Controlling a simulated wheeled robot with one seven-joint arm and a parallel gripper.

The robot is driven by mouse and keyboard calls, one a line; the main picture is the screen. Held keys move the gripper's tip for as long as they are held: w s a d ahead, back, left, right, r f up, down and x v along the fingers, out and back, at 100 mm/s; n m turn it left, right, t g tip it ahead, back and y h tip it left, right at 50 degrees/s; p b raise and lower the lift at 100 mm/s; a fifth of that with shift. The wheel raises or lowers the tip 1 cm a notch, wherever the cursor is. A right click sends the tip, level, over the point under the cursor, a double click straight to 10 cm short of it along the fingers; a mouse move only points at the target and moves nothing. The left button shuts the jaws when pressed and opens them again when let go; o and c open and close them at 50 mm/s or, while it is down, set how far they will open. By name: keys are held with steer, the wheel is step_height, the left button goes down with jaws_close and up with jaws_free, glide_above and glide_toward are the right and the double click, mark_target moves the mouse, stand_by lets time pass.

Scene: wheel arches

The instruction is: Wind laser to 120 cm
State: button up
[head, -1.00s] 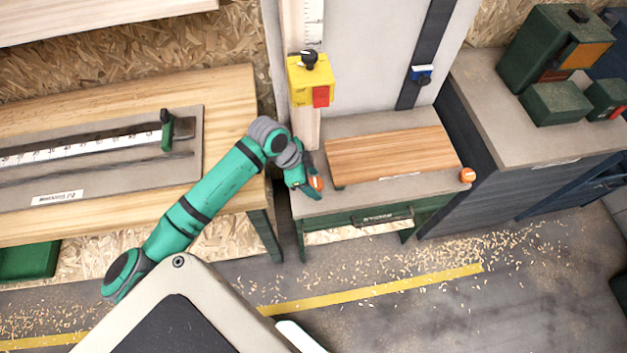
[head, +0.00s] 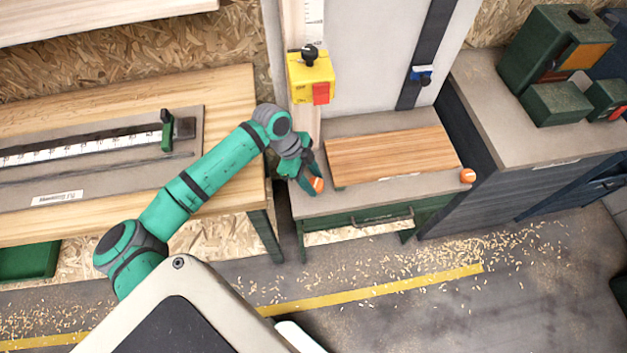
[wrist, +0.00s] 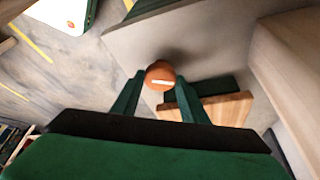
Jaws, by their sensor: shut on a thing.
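My gripper (head: 308,183) is at the left front corner of the grey bench under the tall panel. It is shut on an orange knob (wrist: 159,75) with a white mark line, which sits between the two green fingers in the wrist view. The knob also shows at the fingertips in the head view (head: 317,184). A yellow box (head: 300,91) with a black knob and a red part stands on a pale upright post with a scale (head: 313,18). A small blue device (head: 420,72) sits on a dark vertical rail. I cannot tell which one is the laser, and the scale is too small to read.
A wooden board (head: 392,154) lies on the grey bench (head: 350,199), with a second orange knob (head: 467,175) at its right. A wooden table (head: 225,90) with a ruler fence stands left. Green machines (head: 550,60) stand on the right counter.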

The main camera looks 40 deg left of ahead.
steer(key=shift+m, duration=0.4)
steer(key=o, duration=1)
steer(key=shift+o, duration=0.2)
steer(key=v, duration=1)
steer(key=shift+a+r, duration=0.25)
steer(key=shift+r, duration=0.1)
